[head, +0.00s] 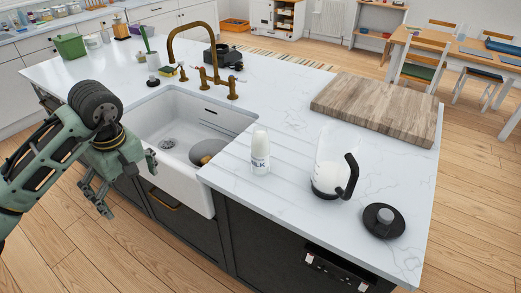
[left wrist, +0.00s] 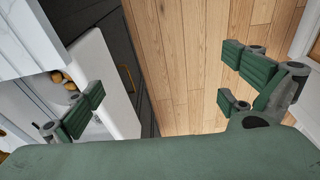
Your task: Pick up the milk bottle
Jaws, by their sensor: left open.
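The milk bottle (head: 260,153) is white with dark lettering. It stands upright on the white island countertop, just right of the sink, in the head view. My left gripper (head: 124,184) is open and empty, in front of the sink's left part, well to the left of the bottle. In the left wrist view the open fingers (left wrist: 165,90) are spread wide with floor and cabinet front between them. The bottle does not show in the left wrist view. My right gripper is not in view.
A white sink (head: 184,188) with a brass faucet (head: 203,60) lies between my left gripper and the bottle. A glass jug (head: 331,170) with a black handle and a black lid (head: 383,221) stand right of the bottle. A wooden board (head: 378,108) lies behind.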

